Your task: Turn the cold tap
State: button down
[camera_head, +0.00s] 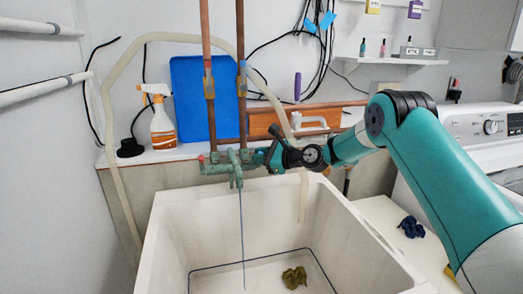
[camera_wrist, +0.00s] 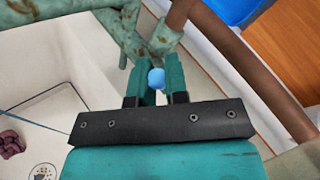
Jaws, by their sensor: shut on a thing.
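The faucet (camera_head: 233,164) is a green, corroded fitting on two copper pipes above a white basin (camera_head: 180,232). It also shows in the wrist view (camera_wrist: 125,28). The cold tap's blue knob (camera_wrist: 156,78) sits between the two fingers of my gripper (camera_wrist: 155,78), which is shut on it. In the head view my gripper (camera_head: 262,157) reaches the faucet's right end from the right, and the knob is mostly hidden. A small red tap (camera_head: 201,158) is at the faucet's left end. A thin bluish line hangs from the spout into the basin; I cannot tell whether it is water.
A spray bottle (camera_head: 160,118) and a blue board (camera_head: 203,98) stand on the ledge behind the basin. Crumpled cloths lie in the basin (camera_head: 294,278) and right of it (camera_head: 411,227). A white washing machine (camera_head: 485,135) stands at the right. Copper pipes rise close to my gripper.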

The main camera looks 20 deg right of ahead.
jog(key=c, duration=1.1)
grip_release()
jog(key=b+v, duration=0.2)
jog(key=v, duration=1.5)
jog(key=shift+s+d+b, duration=0.15)
jog(key=shift+s+b, duration=0.05)
jog(key=shift+b, duration=0.15)
